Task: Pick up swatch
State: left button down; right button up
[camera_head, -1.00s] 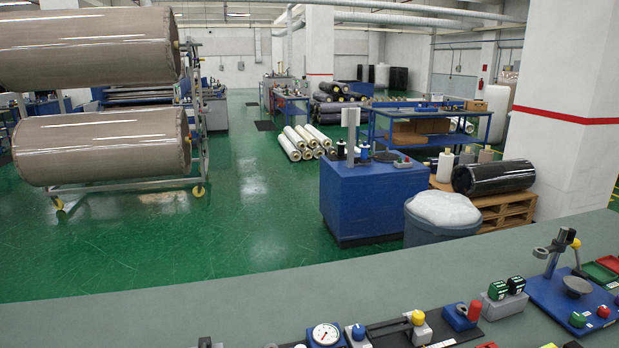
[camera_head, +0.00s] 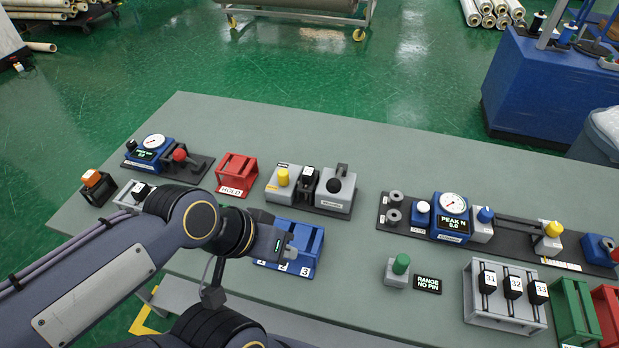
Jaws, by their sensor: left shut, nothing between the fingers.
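No swatch can be picked out for certain. My left gripper (camera_head: 290,251) is shut and empty, at the blue slotted rack (camera_head: 312,262) with numbered labels on its front. The gripper and wrist cover the rack's left part, and I cannot tell whether the fingers touch it. A grey rack (camera_head: 488,318) at the lower right holds black pieces labelled 31, 32 and 33. My right gripper is not in view.
A red HOLD rack (camera_head: 237,174) and a grey unit with a yellow knob (camera_head: 283,178) stand behind my left gripper. A PEAK N gauge (camera_head: 453,205) is on a dark rail at right. A green-knobbed block (camera_head: 399,266) stands right of the blue rack. The bench's back strip is bare.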

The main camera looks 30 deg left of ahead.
aim_at(308, 176)
jog(key=u, duration=1.25)
